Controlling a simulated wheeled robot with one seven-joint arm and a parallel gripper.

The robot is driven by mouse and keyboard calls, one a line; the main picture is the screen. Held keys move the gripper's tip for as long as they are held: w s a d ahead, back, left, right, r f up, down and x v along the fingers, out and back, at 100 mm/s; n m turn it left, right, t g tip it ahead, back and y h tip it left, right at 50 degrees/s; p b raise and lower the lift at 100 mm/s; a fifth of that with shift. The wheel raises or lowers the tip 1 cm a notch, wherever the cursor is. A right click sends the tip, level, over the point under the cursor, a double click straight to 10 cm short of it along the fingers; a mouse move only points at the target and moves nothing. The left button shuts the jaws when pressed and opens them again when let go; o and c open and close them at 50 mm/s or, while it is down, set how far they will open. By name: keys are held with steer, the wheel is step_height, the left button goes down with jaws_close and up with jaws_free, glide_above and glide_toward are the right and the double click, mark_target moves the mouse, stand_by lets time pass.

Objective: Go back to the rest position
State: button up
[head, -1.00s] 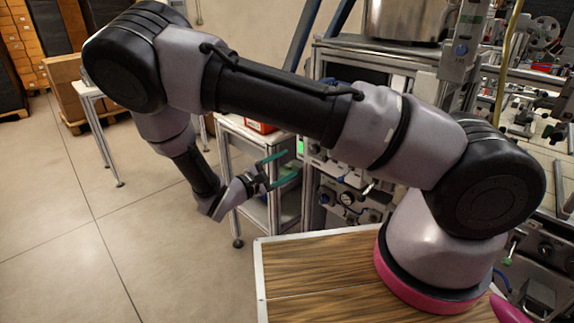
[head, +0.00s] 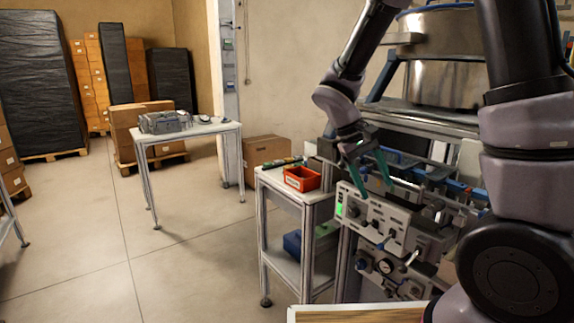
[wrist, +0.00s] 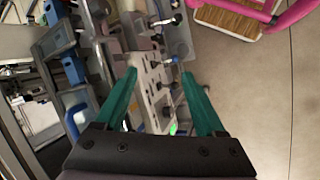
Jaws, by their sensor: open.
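My gripper (head: 372,172) has teal fingers and hangs in front of the machine's control panel (head: 378,222) in the head view. Its fingers are apart with nothing between them. In the wrist view my gripper (wrist: 168,108) also shows open and empty, with the panel and its knobs beyond the fingertips. I cannot tell the exact gap between the fingertips and the panel. My arm rises from the right side of the head view and bends down to the gripper.
A small cart (head: 284,192) with a red bin (head: 302,178) on top stands left of the machine. A table (head: 190,133) with a grey case (head: 165,121) stands farther left. A steel pot (head: 440,50) sits on the machine. The floor (head: 180,270) at the left is clear.

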steer(key=s+d+r+m+t+y, duration=0.2)
steer(key=s+r+m+t+y, duration=0.1)
steer(key=r, duration=0.6)
steer(key=s+d+r+m+t+y, duration=0.2)
steer(key=s+r+m+t+y, duration=0.1)
steer(key=r, duration=0.7)
steer(key=s+t+y, duration=0.1)
steer(key=s+t, duration=0.1)
steer(key=s, duration=0.1)
steer(key=shift+s+r+m, duration=0.25)
steer(key=shift+m, duration=0.05)
